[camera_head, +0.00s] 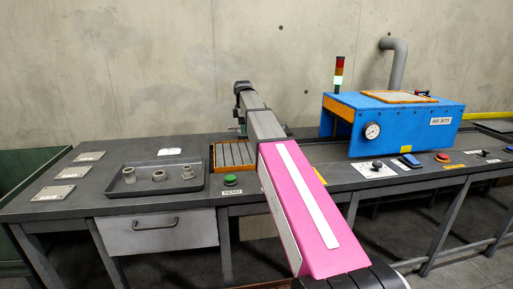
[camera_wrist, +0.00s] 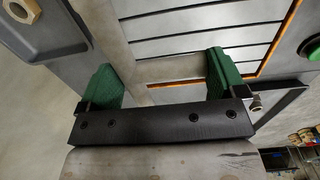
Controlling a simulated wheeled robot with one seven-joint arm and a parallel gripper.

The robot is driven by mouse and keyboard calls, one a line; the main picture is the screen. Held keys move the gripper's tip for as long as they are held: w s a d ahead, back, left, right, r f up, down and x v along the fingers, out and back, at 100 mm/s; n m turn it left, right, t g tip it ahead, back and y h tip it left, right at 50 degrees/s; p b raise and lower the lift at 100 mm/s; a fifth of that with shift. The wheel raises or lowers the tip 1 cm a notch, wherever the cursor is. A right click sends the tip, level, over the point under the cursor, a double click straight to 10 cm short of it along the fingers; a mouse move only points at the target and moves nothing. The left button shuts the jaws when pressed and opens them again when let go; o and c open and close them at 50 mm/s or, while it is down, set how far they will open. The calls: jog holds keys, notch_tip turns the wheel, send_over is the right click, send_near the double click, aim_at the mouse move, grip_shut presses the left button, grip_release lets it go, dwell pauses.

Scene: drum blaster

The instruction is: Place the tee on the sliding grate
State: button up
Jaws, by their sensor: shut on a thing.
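The tee (camera_wrist: 168,71) is a grey-beige pipe piece. In the wrist view it lies between the green fingers of my gripper (camera_wrist: 165,80), with one tube running up and to the left. My gripper is shut on it. The sliding grate (camera_wrist: 215,30) has grey slats and an orange edge. It shows just beyond the tee in the wrist view, and in the head view the grate (camera_head: 232,155) sits at the bench front, left of my arm. In the head view my gripper (camera_head: 240,131) is by the grate's far side, and the tee cannot be made out there.
A grey tray (camera_head: 128,190) with three fittings stands left of the grate. Several flat plates (camera_head: 62,192) lie at the far left. A green button (camera_head: 230,180) is in front of the grate. The blue air-jets housing (camera_head: 400,120) stands to the right.

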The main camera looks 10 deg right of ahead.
jog(key=s+d+f, duration=0.4)
jog(key=s+d, duration=0.1)
jog(key=shift+d+f, duration=0.1)
jog(key=shift+f, duration=2.05)
jog(key=shift+f, duration=0.1)
jog(key=o, duration=0.7)
notch_tip(320, 180, up, 12)
